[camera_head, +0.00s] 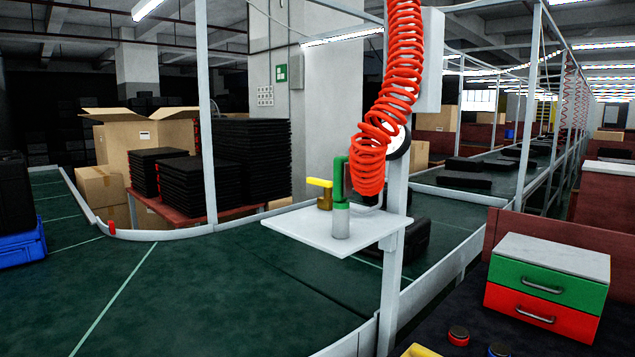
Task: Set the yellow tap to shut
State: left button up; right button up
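The yellow tap (320,184) has a yellow lever on a brass-coloured body. It stands on the small white shelf (300,230) fixed to the grey post. The lever lies level and points left. A green handle (339,180) with a grey cylinder (340,222) below it stands just right of the tap. Neither of my grippers shows in the head view.
A red coiled hose (388,95) hangs in front of the post (394,270), close to the tap. A green conveyor (215,280) curves behind the shelf.

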aim_at(327, 185)
jog(key=i+j+z, duration=0.2)
jog(key=j+z, duration=0.15)
jog(key=i+j+z, duration=0.1)
jog(key=j+z, duration=0.25)
jog(key=i+j+z, duration=0.1)
jog(key=j+z, duration=0.2)
jog(key=j, duration=0.15)
jog(key=j+z, duration=0.35)
jog(key=j, duration=0.05)
